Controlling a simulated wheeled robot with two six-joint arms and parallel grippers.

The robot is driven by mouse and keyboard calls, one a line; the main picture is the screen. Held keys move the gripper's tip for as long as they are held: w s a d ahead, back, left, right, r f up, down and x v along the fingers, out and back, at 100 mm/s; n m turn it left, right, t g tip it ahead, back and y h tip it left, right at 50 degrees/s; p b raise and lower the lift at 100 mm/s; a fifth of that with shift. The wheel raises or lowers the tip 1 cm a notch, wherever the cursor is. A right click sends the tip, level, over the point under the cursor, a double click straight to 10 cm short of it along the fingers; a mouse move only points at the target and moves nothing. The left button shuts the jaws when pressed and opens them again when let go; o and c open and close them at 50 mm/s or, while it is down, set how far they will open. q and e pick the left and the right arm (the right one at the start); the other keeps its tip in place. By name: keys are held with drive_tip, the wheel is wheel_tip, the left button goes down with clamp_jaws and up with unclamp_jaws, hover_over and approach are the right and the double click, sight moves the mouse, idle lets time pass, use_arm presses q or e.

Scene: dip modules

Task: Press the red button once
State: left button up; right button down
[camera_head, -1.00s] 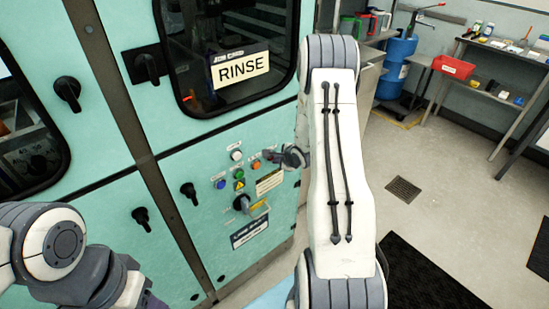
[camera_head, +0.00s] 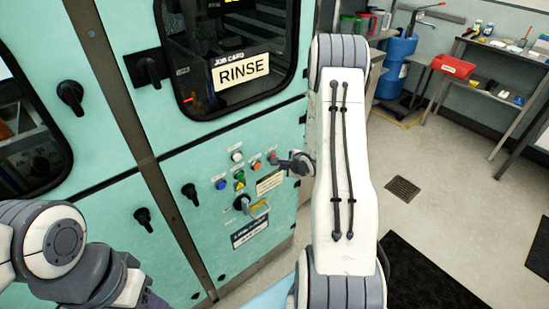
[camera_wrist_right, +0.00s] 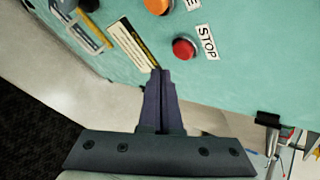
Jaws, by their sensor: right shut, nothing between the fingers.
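The red button (camera_wrist_right: 183,48) stands on the teal panel beside a STOP label in the right wrist view. In the head view it is small (camera_head: 273,158), at the right end of the row of buttons. My right gripper (camera_wrist_right: 160,72) is shut and empty. Its fingertips appear just below and left of the red button in the wrist view; I cannot tell the gap to the panel. In the head view this gripper (camera_head: 284,163) is just right of the button. My left gripper (camera_head: 152,301) is cut off at the bottom edge, and its jaws cannot be made out.
An orange button (camera_wrist_right: 158,5) is beside the red one. White, blue and green buttons and a black knob (camera_head: 242,203) share the panel. A window with a RINSE card (camera_head: 241,71) is above. Open floor (camera_head: 430,215) lies to the right.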

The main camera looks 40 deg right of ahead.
drive_tip(key=shift+s+d+p, duration=0.1)
drive_tip(key=shift+s+p, duration=0.2)
drive_tip(key=shift+s, duration=1.3)
drive_tip(key=a+r+n+g, duration=0.1)
drive_tip(key=a+r+n, duration=0.35)
drive_tip(key=a, duration=0.35)
drive_tip(key=s+a+r+n+g+y, duration=0.1)
drive_tip(key=a+r+n+g, duration=0.1)
drive_tip(key=a+r+n, duration=0.35)
drive_tip(key=a+r+n+g, duration=0.1)
drive_tip(key=a+r+n, duration=0.2)
drive_tip(key=a+n, duration=0.5)
drive_tip(key=s+a+r+n+g, duration=0.1)
drive_tip(key=s+a+r+n, duration=0.1)
drive_tip(key=s+a+n, duration=0.3)
drive_tip(key=s+a+r+n+g, duration=0.2)
drive_tip(key=s+a+r+n, duration=0.1)
drive_tip(key=s, duration=0.8)
drive_tip(key=s+a+r+n+g+y, duration=0.1)
drive_tip(key=s+a+r+n+g, duration=0.1)
drive_tip(key=s+a+n, duration=0.4)
drive_tip(key=s+a, duration=0.1)
drive_tip(key=s, duration=0.1)
drive_tip(key=shift+s+a+r+n, duration=0.3)
drive_tip(key=shift+s+a+r, duration=0.1)
drive_tip(key=shift+d, duration=0.1)
